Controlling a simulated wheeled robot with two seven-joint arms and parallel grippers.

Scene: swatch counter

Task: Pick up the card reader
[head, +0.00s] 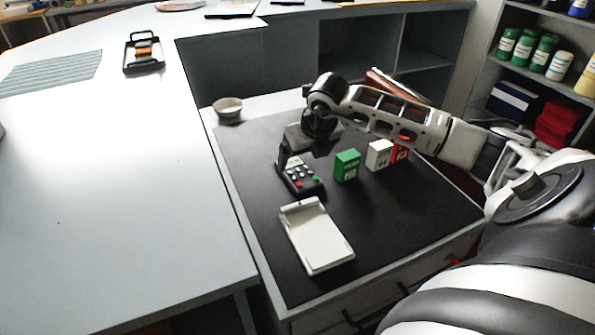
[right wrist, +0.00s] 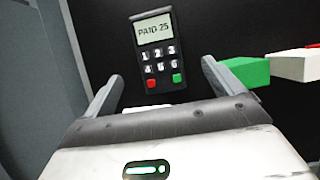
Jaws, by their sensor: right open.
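The card reader (head: 303,182) is a black handset with grey keys, one red key and one green key, lying on the dark mat. In the right wrist view the card reader (right wrist: 158,50) shows its screen reading "PAID 25" and its keypad. My right gripper (head: 300,156) is over the reader's far end in the head view. In the right wrist view the open fingers of the gripper (right wrist: 160,80) point toward the reader, one to each side of its lower end. They look apart from it. My left gripper is not in view.
A green box (head: 346,166), a white box (head: 379,155) and a red box stand right of the reader. A white tray (head: 316,238) lies in front of it. A small bowl (head: 228,110) stands at the mat's far left corner. The pale counter (head: 100,180) is left.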

